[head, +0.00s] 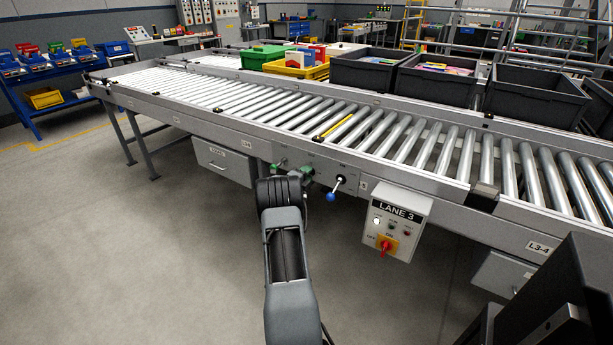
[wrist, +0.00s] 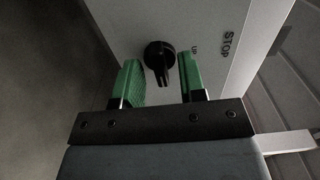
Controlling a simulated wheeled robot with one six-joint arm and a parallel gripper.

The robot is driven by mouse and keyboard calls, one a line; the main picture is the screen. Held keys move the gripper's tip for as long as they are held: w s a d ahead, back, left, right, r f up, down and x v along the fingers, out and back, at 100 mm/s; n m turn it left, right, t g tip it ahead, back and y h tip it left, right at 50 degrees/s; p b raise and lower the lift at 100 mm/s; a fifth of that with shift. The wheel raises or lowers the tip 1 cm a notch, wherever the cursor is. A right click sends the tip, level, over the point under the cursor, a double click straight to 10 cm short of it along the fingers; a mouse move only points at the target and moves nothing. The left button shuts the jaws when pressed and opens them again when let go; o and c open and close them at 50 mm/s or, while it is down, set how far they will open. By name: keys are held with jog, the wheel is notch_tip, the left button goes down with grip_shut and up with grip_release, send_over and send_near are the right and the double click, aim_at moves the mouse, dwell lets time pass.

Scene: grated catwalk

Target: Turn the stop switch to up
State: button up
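The stop switch (wrist: 158,52) is a black round knob with a narrow handle on a pale panel (wrist: 125,20) in the wrist view. Its handle points toward the bottom of the picture. The printed word UP (wrist: 194,50) is just right of the knob, with STOP (wrist: 228,44) farther right, both lettered sideways. My gripper (wrist: 159,66) is open, one green finger on each side of the knob, with gaps visible and nothing held. In the head view my gripper (head: 293,171) is at the conveyor's side; I cannot make out the stop switch there.
A blue-knobbed lever (head: 334,191) sticks out just right of my gripper. Farther right hangs the LANE 3 box (head: 410,215) with a red rotary switch (head: 385,247) on a yellow plate. The roller conveyor (head: 240,96) runs above. Open floor (head: 150,250) lies left.

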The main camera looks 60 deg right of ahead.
grip_shut()
dwell(0.3)
jog(key=n+p, duration=0.1)
jog(key=n, duration=1.6)
jog(key=shift+n, duration=0.6)
jog(key=shift+o, duration=0.3)
grip_release()
